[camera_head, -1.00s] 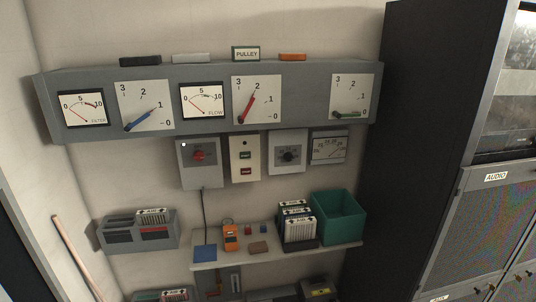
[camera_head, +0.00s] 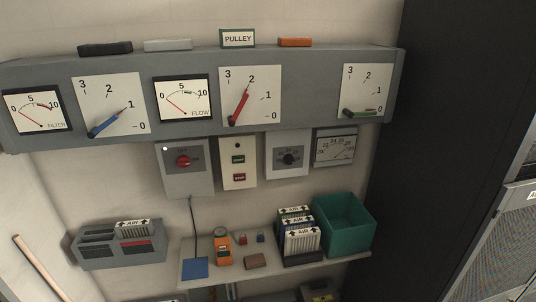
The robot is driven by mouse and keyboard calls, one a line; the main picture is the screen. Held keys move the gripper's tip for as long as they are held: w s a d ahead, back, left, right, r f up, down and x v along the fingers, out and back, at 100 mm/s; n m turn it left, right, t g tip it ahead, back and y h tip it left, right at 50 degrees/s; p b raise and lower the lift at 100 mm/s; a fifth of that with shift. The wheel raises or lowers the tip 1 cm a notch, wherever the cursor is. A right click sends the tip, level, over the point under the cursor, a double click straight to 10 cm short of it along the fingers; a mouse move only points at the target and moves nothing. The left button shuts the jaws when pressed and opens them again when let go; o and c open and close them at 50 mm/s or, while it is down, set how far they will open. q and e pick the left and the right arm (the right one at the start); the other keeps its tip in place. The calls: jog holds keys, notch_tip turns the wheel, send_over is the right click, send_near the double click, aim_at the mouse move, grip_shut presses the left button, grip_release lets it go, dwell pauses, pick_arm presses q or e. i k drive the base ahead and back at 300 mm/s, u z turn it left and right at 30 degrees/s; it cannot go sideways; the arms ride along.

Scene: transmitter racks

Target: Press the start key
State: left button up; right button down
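A narrow cream panel (camera_head: 238,145) hangs on the wall below the grey gauge beam. It carries a green key (camera_head: 238,160) above a red key (camera_head: 239,178), with a small dark spot near its top. Neither of my grippers is in view, and nothing of mine covers the panel.
A grey box with a red knob (camera_head: 183,161) is left of the panel; a box with a black dial (camera_head: 289,158) is right. The gauge beam (camera_head: 205,130) juts out above. Below, a shelf (camera_head: 222,275) holds an orange meter, filters and a green bin (camera_head: 345,225).

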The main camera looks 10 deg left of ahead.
aim_at(237, 159)
jog(key=u, duration=0.05)
jog(key=i, duration=0.7)
jog(key=u, duration=0.85)
jog(key=i, duration=0.45)
jog(key=u, duration=0.45)
